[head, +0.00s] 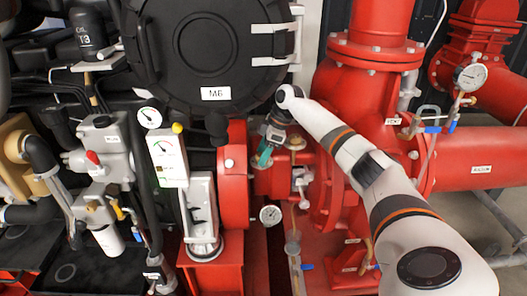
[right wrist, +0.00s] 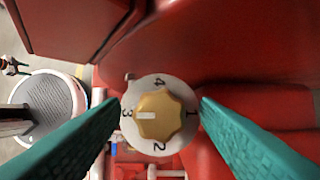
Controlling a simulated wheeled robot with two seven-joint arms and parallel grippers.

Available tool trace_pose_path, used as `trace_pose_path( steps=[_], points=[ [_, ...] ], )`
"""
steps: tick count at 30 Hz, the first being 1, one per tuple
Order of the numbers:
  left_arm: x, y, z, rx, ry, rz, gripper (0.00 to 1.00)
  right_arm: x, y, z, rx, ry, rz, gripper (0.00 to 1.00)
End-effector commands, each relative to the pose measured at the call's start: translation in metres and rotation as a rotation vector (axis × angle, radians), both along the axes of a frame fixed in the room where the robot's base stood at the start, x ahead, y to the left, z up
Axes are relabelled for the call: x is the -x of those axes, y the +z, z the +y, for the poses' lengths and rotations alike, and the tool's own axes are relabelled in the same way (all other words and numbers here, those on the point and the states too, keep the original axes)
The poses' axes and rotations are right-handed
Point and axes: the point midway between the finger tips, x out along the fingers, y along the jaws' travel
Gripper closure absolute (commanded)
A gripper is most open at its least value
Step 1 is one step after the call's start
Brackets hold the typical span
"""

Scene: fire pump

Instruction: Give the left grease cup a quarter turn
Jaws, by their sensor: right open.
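The grease cup (right wrist: 160,115) shows in the right wrist view as a brass, lobed knob on a round white dial marked 1 to 4. A white mark on the knob points left, toward the 3. My right gripper (right wrist: 160,103) is open, with one teal finger on each side of the dial. The fingertips are apart from the knob, and it is centred between them. My left gripper is not in view.
The large red pump casing (head: 335,150) stands right of the gripper. A red flanged block (head: 233,175) is close on its left, and a round black cover (head: 208,45) is above.

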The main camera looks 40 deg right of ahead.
Motion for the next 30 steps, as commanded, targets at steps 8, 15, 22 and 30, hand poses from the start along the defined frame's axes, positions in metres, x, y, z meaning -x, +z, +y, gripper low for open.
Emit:
trace_pose_path(
  steps=[8, 15, 22, 30],
  points=[
    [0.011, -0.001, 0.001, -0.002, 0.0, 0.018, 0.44, 0.0, 0.0, 0.0, 0.0, 0.0, 0.0, 0.65],
    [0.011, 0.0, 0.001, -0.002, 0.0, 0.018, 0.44, 0.0, 0.0, 0.0, 0.0, -0.002, 0.001, 0.89],
    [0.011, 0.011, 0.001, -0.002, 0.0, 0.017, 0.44, 0.001, 0.003, 0.0, 0.0, -0.047, 0.003, 0.89],
    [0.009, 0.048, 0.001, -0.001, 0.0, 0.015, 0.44, 0.002, 0.007, 0.002, -0.001, -0.215, 0.005, 0.89]
  ],
)
